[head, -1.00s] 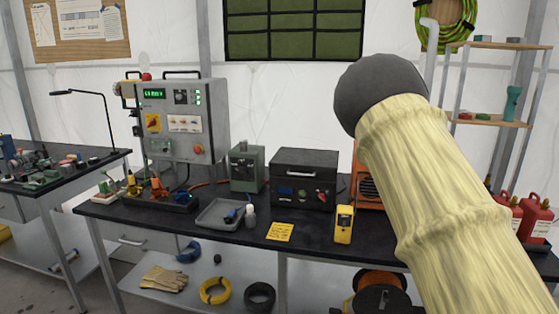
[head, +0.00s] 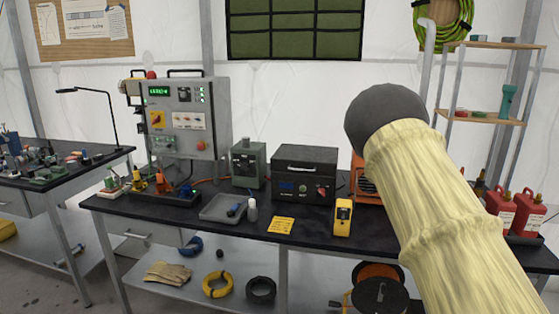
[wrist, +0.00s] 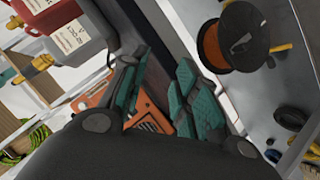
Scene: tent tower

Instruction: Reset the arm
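My arm in a cream sleeve (head: 430,190) with a dark rounded joint (head: 387,118) reaches up across the right of the head view, in front of the bench. My gripper is outside the head view. In the wrist view my gripper (wrist: 164,76) shows two fingers with teal pads, spread apart with a gap between them. Nothing is held in it. An orange unit (wrist: 150,115) shows behind the gap, and the wrist view is strongly tilted.
The black workbench (head: 330,228) carries a grey control panel (head: 183,118), a grey tray (head: 222,208), a black box (head: 304,175) and a yellow meter (head: 343,217). Red canisters (head: 522,213) stand at the right. A cable reel (wrist: 232,37) is on the lower shelf.

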